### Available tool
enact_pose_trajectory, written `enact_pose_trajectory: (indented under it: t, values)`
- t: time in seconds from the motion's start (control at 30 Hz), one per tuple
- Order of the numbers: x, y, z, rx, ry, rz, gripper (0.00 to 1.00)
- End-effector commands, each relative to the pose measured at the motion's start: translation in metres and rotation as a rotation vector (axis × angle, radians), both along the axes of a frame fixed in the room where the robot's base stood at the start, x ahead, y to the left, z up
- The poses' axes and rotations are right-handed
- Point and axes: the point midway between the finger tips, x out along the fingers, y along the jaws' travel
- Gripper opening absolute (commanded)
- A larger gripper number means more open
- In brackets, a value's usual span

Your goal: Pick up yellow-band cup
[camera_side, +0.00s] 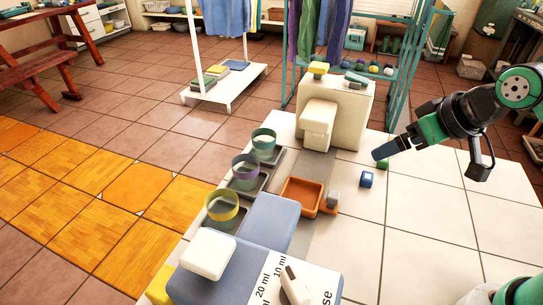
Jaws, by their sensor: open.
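The yellow-band cup (222,207) stands upright at the near end of a row of three cups along the left edge of the white table. It is greenish with a yellow band around its upper part. A purple-band cup (245,170) and a green cup (263,143) stand behind it, each at a dark tray. My gripper (389,149) is at the right, above the table and well apart from the yellow-band cup. It is open, and I see nothing held in it.
A cream dispenser-like block (335,108) stands at the back. A blue block (272,221) stands beside the yellow-band cup. The right tabletop is clear.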

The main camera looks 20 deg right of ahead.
Motion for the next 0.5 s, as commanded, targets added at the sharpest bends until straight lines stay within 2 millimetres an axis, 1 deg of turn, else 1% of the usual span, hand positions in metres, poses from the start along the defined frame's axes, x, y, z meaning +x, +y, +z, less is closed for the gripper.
enact_pose_trajectory:
  t: [0.07, 0.17, 0.3, 0.4, 0.5]
  values:
    - [0.007, 0.008, 0.000, 0.019, 0.030, 0.068, 1.00]
    - [0.021, 0.026, -0.002, 0.059, 0.075, 0.221, 1.00]
    - [0.042, 0.057, -0.008, 0.141, 0.100, 0.497, 1.00]
    - [0.057, 0.078, -0.013, 0.208, 0.072, 0.704, 1.00]
    - [0.069, 0.098, -0.021, 0.277, 0.004, 0.914, 1.00]
